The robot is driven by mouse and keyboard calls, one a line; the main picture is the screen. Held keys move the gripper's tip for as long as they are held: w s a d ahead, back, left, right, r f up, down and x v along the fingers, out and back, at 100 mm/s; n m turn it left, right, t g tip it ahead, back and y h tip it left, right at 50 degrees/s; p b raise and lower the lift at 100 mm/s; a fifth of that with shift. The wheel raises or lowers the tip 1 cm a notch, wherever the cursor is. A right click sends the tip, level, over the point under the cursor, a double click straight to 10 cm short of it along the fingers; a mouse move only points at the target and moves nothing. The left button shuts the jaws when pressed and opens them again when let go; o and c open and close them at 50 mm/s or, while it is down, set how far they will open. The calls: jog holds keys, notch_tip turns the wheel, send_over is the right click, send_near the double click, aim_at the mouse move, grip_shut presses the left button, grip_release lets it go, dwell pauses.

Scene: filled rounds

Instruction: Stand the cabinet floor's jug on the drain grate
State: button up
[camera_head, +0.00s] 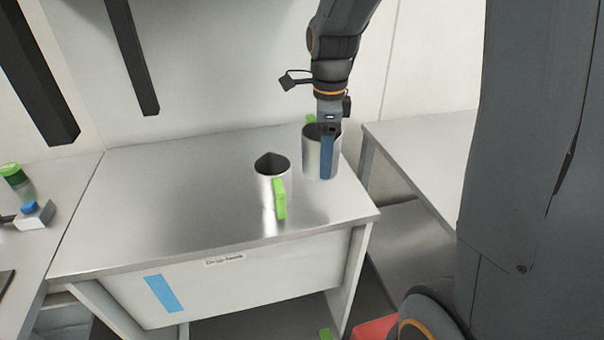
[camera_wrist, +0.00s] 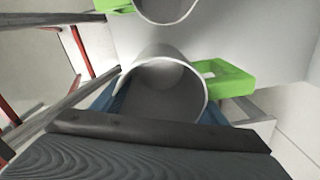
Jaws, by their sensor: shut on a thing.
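A metal jug (camera_head: 309,152) with a green handle is at the right end of a steel bench top. My gripper (camera_head: 327,160) reaches down from above, its blue fingers shut on this jug. In the wrist view the held jug (camera_wrist: 165,85) shows its open mouth between the blue fingers, handle to the right. I cannot tell whether its base touches the bench. A second metal jug (camera_head: 266,190) with a green handle stands upright left of and nearer than the held one; one more look at a jug (camera_wrist: 168,8) is at the wrist view's top edge. No drain grate is clearly recognisable.
The steel bench top (camera_head: 165,195) is clear to the left of the jugs. A green-lidded jar (camera_head: 13,174) and a blue-topped block (camera_head: 32,213) sit on the left counter. Another table (camera_head: 425,150) stands to the right across a gap. Dark posts hang at upper left.

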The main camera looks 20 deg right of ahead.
jog(key=shift+s+f+p, duration=0.1)
jog(key=shift+f+p, duration=0.8)
jog(key=shift+f, duration=3.3)
jog(key=shift+f, duration=0.15)
jog(key=o, duration=1.1)
jog(key=shift+o, duration=0.2)
